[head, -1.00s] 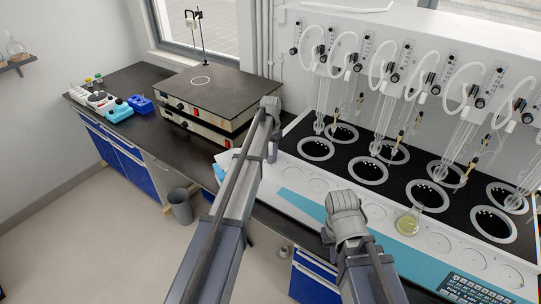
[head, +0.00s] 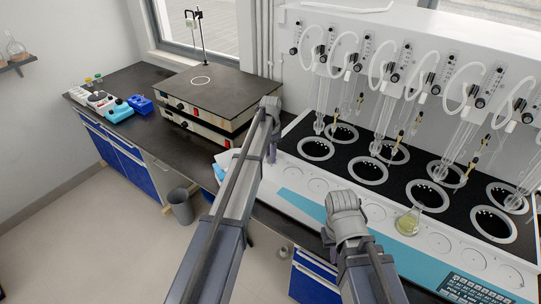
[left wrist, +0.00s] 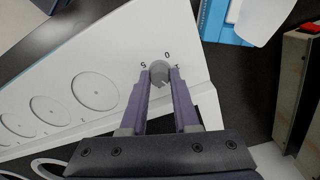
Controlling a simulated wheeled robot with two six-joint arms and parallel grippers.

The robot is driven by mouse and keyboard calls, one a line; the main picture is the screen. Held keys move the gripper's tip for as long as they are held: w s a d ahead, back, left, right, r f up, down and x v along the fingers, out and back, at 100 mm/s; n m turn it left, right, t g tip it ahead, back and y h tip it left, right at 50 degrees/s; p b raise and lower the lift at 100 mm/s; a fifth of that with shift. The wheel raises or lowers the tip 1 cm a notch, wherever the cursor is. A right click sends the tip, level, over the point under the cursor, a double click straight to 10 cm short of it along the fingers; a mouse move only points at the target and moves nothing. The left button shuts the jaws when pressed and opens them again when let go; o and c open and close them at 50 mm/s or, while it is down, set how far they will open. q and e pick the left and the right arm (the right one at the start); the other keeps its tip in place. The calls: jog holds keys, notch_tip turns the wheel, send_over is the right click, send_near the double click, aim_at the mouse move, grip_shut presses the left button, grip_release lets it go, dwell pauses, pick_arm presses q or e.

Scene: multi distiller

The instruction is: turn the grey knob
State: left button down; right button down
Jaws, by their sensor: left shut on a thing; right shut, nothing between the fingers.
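The grey knob (left wrist: 159,70) is small and round and sits on the white end panel of the distiller, with small dark marks around it. In the left wrist view, the two purple fingers of my left gripper (left wrist: 160,78) are closed on opposite sides of the knob. In the head view, my left gripper (head: 271,152) reaches down at the left end of the distiller (head: 300,203), and the knob is hidden there. My right arm shows in front of the distiller, but its fingers are not visible.
A flask with yellowish liquid (head: 408,222) stands on the distiller's front ledge near my right arm. A hot plate unit (head: 220,92) stands on the dark bench to the left. Blue and white items lie close to my left gripper.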

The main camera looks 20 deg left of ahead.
pick_arm(q)
jog(key=c, duration=0.7)
grip_release()
jog(key=shift+o, duration=0.2)
jog(key=shift+r, duration=0.1)
notch_tip(320, 180, up, 8)
jog(key=p, duration=0.8)
jog(key=shift+f, duration=0.2)
